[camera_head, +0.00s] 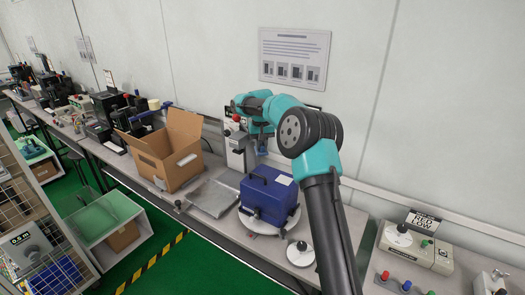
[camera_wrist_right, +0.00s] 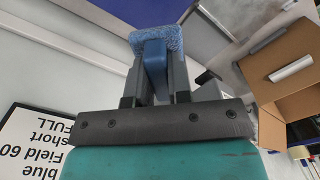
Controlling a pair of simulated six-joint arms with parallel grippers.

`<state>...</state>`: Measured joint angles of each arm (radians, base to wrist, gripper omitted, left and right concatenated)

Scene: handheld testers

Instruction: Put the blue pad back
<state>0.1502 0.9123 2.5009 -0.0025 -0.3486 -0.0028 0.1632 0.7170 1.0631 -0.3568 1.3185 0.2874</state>
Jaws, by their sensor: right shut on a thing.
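The blue pad (camera_wrist_right: 157,38) shows at the top of the right wrist view, a textured light-blue block with a smooth blue stem (camera_wrist_right: 154,68). My right gripper (camera_wrist_right: 155,82) is shut on the stem, one dark finger on each side. In the head view the right gripper (camera_head: 262,146) points down behind the blue case, beside a grey upright tester (camera_head: 238,150). Only a small bit of blue shows below it there. Whether the pad touches anything is unclear. My left gripper is not in view.
A dark-blue case (camera_head: 268,198) with a handle stands on a white round base. A grey tray (camera_head: 212,197) and an open cardboard box (camera_head: 165,155) stand to its left. A white disc with a black knob (camera_head: 301,252) lies in front. A control box (camera_head: 408,245) stands at right.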

